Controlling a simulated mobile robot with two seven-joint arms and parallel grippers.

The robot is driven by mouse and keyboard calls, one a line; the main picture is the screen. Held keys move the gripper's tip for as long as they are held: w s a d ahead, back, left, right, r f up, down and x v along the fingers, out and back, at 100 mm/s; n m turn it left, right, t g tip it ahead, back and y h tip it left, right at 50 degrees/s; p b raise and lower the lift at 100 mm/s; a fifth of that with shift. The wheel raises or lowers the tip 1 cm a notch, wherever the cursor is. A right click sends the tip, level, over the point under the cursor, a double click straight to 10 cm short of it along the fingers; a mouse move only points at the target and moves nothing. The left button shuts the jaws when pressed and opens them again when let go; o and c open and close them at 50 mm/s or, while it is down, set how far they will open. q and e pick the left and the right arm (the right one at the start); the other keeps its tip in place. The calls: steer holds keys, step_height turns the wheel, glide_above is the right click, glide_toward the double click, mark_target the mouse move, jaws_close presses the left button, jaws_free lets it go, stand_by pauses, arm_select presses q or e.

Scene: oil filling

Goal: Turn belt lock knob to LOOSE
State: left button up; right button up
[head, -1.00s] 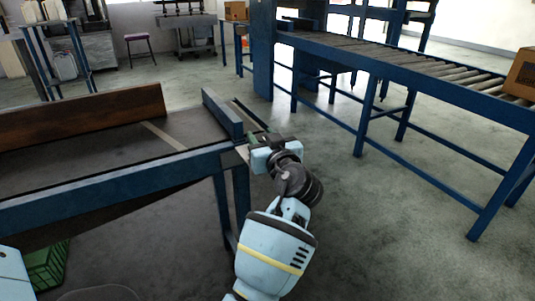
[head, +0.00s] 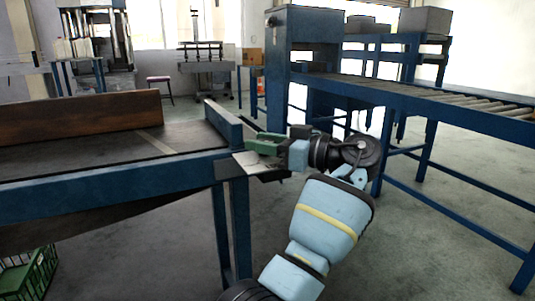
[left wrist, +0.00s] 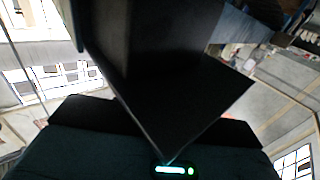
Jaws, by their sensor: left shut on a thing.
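My left gripper (head: 264,143) is at the right end of the belt table, beside the end of its blue side rail. Its dark green fingers reach left, just above a pale metal plate (head: 262,166) at the table's corner. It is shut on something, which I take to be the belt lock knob. In the left wrist view a large black angular block (left wrist: 165,75) fills the middle, in front of the gripper. The knob's outline and any LOOSE marking cannot be made out. My right gripper is not in view.
The belt table (head: 100,183) has a dark belt and a brown board (head: 80,116). A green crate (head: 28,272) stands on the floor at lower left. A blue roller conveyor (head: 430,100) runs at the right. Floor between them is clear.

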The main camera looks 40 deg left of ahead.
arm_select(q)
steer(key=shift+n+g+h+b, duration=0.3)
steer(key=shift+n+g+b, duration=0.15)
steer(key=shift+g, duration=0.35)
steer(key=o, duration=1)
steer(key=shift+c, duration=0.2)
steer(key=shift+d, duration=0.1)
